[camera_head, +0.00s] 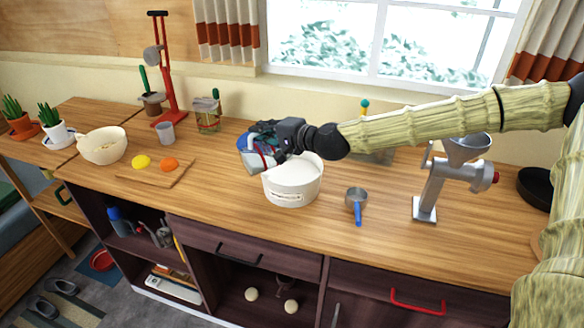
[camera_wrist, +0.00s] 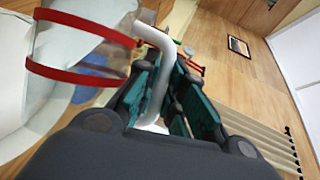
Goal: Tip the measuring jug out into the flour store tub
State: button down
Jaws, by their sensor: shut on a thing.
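The measuring jug (camera_head: 258,161) is clear-grey with red bands. It is held up at the left rim of the flour store tub (camera_head: 291,192), a white round tub with a label on its front. My gripper (camera_head: 268,140) is shut on the jug's pale handle. In the wrist view the jug (camera_wrist: 60,55) fills the upper left, with its handle between the teal finger pads of my gripper (camera_wrist: 165,85). The jug looks tilted, but how far I cannot tell. Its contents and most of the tub's inside are hidden.
A metal measuring cup with a blue handle (camera_head: 356,203) lies right of the tub. A grey grinder (camera_head: 431,185) stands further right. A cutting board (camera_head: 153,176) with yellow and orange pieces and a cream bowl (camera_head: 101,146) are to the left. The counter front near the tub is clear.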

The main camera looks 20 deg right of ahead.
jog(key=shift+w+d+r+m+y+b, duration=0.25)
jog(key=shift+d+b, duration=0.35)
jog(key=shift+b, duration=0.6)
jog(key=shift+d+r+m+y+b, duration=0.2)
jog(key=shift+d+m+b, duration=0.35)
jog(key=shift+b, duration=0.6)
jog(key=shift+w+d+r+m+y+b, duration=0.25)
jog(key=shift+d+b, duration=0.35)
jog(key=shift+b, duration=0.6)
jog(key=shift+w+d+r+m+t+y+b, duration=0.1)
jog(key=shift+d+m+t+y+b, duration=0.35)
jog(key=shift+b, duration=1.2)
jog(key=shift+w+d+r+m+h+b, duration=0.15)
jog(key=shift+d+m+b, duration=0.6)
jog(key=shift+b, duration=0.85)
jog(key=shift+w+d+r+m+t+y+b, duration=0.1)
jog(key=shift+d+m+t+y+b, duration=0.2)
jog(key=shift+d+b, duration=0.95)
